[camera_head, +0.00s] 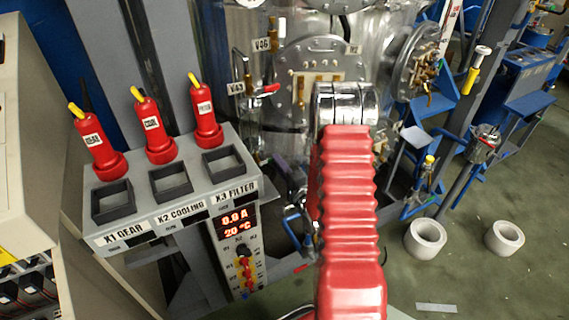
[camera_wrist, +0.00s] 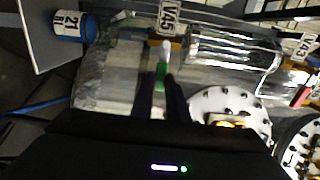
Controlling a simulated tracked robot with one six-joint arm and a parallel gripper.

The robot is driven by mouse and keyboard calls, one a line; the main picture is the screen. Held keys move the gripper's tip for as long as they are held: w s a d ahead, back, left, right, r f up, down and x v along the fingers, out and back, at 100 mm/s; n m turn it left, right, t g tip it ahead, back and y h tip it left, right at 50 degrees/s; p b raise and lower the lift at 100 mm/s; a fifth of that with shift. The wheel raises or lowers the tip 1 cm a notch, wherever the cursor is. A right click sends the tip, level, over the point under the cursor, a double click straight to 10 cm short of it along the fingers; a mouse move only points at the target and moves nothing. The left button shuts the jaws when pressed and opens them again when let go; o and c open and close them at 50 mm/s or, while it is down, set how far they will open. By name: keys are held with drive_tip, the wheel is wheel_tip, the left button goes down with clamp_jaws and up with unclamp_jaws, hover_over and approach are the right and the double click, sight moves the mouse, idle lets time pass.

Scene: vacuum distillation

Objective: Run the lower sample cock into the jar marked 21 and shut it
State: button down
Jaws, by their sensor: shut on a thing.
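In the wrist view my gripper (camera_wrist: 161,84) is shut on a green handle (camera_wrist: 160,76) with a pale end. The handle stands at a small brass-coloured cock (camera_wrist: 177,44) beside the tag V45 (camera_wrist: 169,17). The jar marked 21 (camera_wrist: 68,24) is at the upper left, blue with a white label, apart from my gripper. Its contents and any flow from the cock cannot be made out. In the head view my red-sleeved arm hides the gripper, and I cannot make out the jar there.
A clear cylinder (camera_wrist: 235,50) lies right of the cock in the wrist view. A red handle (camera_head: 265,90) by the tag V43 (camera_head: 237,88) is near my arm. Three red plugs stand on the grey console (camera_head: 142,203) at left. Two white rings (camera_head: 425,238) lie on the floor.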

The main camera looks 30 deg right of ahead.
drive_tip(key=shift+s+d+f, duration=0.1)
drive_tip(key=shift+s+f, duration=0.1)
drive_tip(key=shift+f, duration=0.2)
drive_tip(key=c, duration=2)
unclamp_jaws()
drive_tip(key=shift+o, duration=1.4)
drive_tip(key=shift+w+r, duration=0.15)
drive_tip(key=shift+r, duration=0.05)
drive_tip(key=s+a, duration=0.1)
drive_tip(key=s, duration=1.2)
drive_tip(key=shift+s, duration=0.4)
